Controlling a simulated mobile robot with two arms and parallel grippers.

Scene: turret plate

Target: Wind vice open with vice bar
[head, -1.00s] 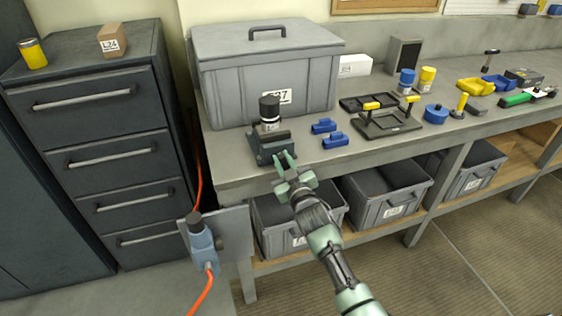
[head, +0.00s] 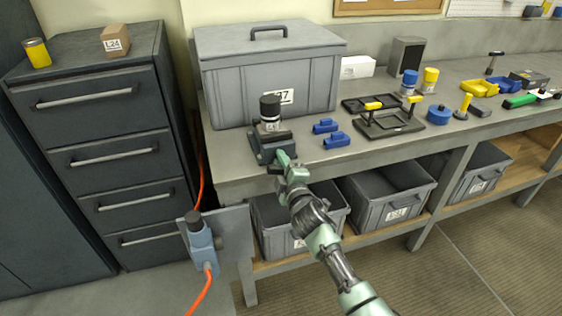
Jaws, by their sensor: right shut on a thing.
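The dark grey vice (head: 262,150) stands at the front left edge of the workbench. A black-topped cylindrical piece (head: 270,110) sits upright in or on it. My right gripper (head: 283,160) is at the vice's front face, its fingers closed together on the vice bar. The bar itself is too small and too covered by the fingers to make out, so its angle cannot be told. How wide the vice jaws stand cannot be told. My left gripper is not in view.
A large grey lidded box (head: 230,85) stands right behind the vice. Two blue clamp-like parts (head: 335,140) and a black frame with yellow grips (head: 392,128) lie to the right. Grey bins (head: 385,200) sit below; a blue device (head: 200,245) with an orange cable is at lower left.

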